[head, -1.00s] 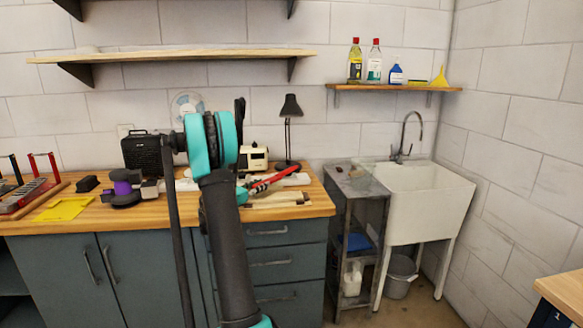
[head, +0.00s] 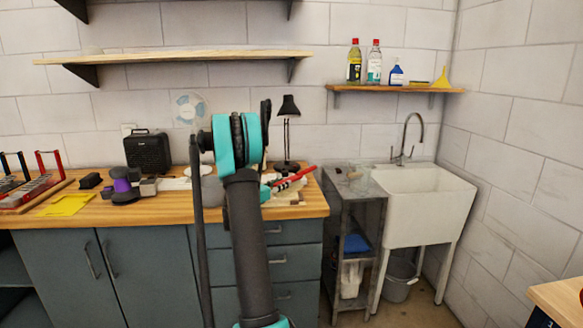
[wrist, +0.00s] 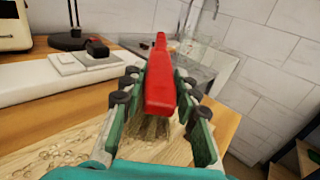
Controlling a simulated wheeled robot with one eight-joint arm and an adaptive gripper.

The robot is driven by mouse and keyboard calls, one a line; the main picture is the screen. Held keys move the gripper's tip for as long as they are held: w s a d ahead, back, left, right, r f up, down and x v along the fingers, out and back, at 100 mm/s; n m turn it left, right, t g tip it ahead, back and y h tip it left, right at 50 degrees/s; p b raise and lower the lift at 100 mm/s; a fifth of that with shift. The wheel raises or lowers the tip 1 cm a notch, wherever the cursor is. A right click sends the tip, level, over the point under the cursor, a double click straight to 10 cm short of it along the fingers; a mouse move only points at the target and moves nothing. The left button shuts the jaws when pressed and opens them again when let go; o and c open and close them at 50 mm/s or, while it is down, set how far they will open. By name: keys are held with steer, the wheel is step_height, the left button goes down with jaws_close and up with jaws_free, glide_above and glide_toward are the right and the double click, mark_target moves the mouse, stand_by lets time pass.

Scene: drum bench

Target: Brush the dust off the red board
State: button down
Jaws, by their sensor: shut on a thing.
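My gripper (wrist: 158,105) is shut on a red-handled brush (wrist: 160,82), with teal fingers on both sides of the handle. The brown bristles (wrist: 152,127) point down at a pale wooden board (wrist: 178,150); I cannot tell whether they touch it. Pale curls or flecks (wrist: 50,158) lie on the board's left part. The board looks pale wood, not red; I make out no red board. In the head view my gripper (head: 270,190) is partly behind my arm, and the brush (head: 296,178) slants up to the right above the bench's right end.
A desk lamp (head: 287,120) stands behind my gripper. A long white block (wrist: 60,82) lies behind the board. A black speaker-like box (head: 148,152), a purple-and-grey tool (head: 124,186) and a yellow sheet (head: 65,204) are on the left. A metal stand and white sink (head: 422,200) are on the right.

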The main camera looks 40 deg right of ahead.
steer(key=shift+s+d+r, duration=0.3)
steer(key=shift+d+r, duration=0.3)
step_height(320, 180, up, 6)
steer(key=shift+f, duration=0.25)
steer(key=shift+a+r, duration=0.1)
steer(key=shift+r, duration=0.55)
